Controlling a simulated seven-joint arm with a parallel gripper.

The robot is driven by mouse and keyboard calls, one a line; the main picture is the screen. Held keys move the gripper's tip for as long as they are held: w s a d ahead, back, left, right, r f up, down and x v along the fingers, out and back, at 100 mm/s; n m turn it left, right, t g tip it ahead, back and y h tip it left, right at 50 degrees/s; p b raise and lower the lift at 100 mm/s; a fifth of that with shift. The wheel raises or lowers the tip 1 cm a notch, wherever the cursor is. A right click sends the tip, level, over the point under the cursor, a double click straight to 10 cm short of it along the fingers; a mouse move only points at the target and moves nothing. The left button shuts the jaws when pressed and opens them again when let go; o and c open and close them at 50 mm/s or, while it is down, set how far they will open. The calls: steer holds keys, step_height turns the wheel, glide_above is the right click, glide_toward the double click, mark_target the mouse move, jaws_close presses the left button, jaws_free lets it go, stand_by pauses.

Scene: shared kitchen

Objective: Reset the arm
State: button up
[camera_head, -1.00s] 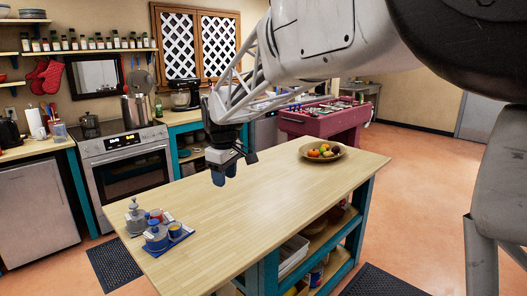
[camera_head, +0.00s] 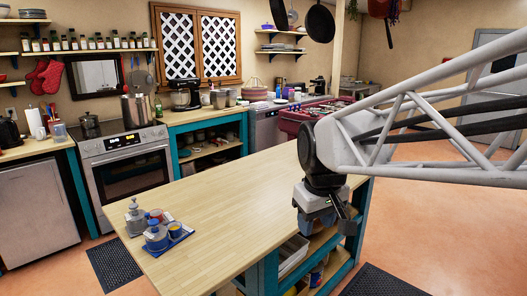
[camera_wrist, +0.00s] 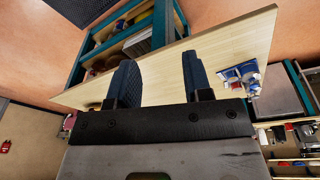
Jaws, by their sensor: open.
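My gripper (camera_head: 318,222) hangs at the right end of the wooden island, in front of its near right side in the head view. In the wrist view its two dark fingers (camera_wrist: 162,85) stand wide apart with nothing between them. The wooden countertop (camera_head: 215,205) shows behind the fingers, and it also fills the middle of the wrist view (camera_wrist: 165,72). My arm reaches in from the right and hides the far right part of the countertop.
A blue tray (camera_head: 178,233) with small jars and cups stands at the island's left end. Shelves (camera_head: 318,246) under the countertop hold several items. A stove (camera_head: 128,165) and counters line the back wall. Open floor (camera_head: 420,235) lies to the right.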

steer(key=s+d+f+m, duration=0.2)
steer(key=s+d+f, duration=0.1)
steer(key=s, duration=0.5)
steer(key=s+d+f+m, duration=0.3)
steer(key=s+d, duration=0.1)
steer(key=s, duration=0.4)
steer(key=shift+s+d+f+t, duration=0.2)
steer(key=shift+d+f+t, duration=0.1)
steer(key=shift+d+f, duration=0.1)
